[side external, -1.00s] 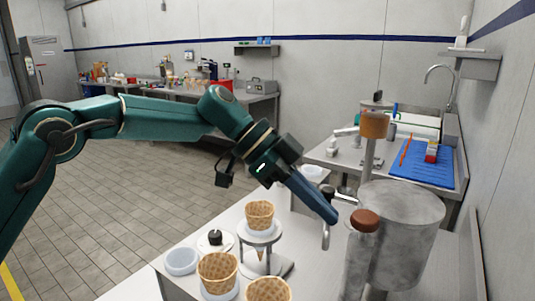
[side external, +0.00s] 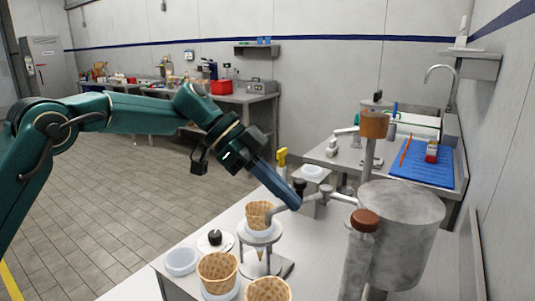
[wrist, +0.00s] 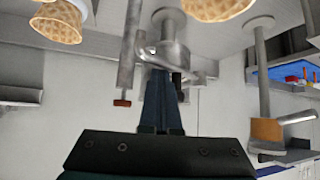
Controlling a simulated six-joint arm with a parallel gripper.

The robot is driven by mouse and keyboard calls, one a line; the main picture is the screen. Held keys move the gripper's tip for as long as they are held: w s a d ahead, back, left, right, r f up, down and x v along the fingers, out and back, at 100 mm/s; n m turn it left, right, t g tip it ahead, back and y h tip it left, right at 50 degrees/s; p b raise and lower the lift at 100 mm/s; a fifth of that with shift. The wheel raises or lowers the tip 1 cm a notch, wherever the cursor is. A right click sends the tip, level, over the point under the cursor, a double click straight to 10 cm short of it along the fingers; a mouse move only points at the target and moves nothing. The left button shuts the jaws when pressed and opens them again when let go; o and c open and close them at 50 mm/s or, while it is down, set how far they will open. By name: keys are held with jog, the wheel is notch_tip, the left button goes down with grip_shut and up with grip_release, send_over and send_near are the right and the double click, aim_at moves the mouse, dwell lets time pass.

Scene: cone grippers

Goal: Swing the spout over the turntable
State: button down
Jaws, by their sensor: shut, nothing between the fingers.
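The spout (side external: 318,195) is a grey metal pipe reaching left from near the large grey cylinder (side external: 400,235). Its bent outlet end is beside or over the waffle cone (side external: 257,214) in the round stand (side external: 260,236); the exact gap cannot be told. My gripper (side external: 297,196) is shut and empty, pointing down to the right, its tips at the spout pipe. In the wrist view its shut fingers (wrist: 165,78) reach up to grey metal parts, and contact cannot be confirmed. I cannot tell for certain which round piece is the turntable.
Two more waffle cones (side external: 217,270) stand at the front. A white dish (side external: 180,261) and a black-knobbed disc (side external: 215,240) lie left of the stand. A brown-topped post (side external: 365,222) stands right of the spout. A yellow handle (side external: 282,157) stands behind my gripper.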

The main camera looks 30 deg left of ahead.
jog(key=shift+w+a, duration=1.5)
jog(key=shift+a, duration=0.25)
jog(key=shift+w+a, duration=0.1)
jog(key=shift+a, duration=0.05)
jog(key=v, duration=0.3)
jog(key=shift+s+v, duration=0.2)
jog(key=shift+v, duration=0.75)
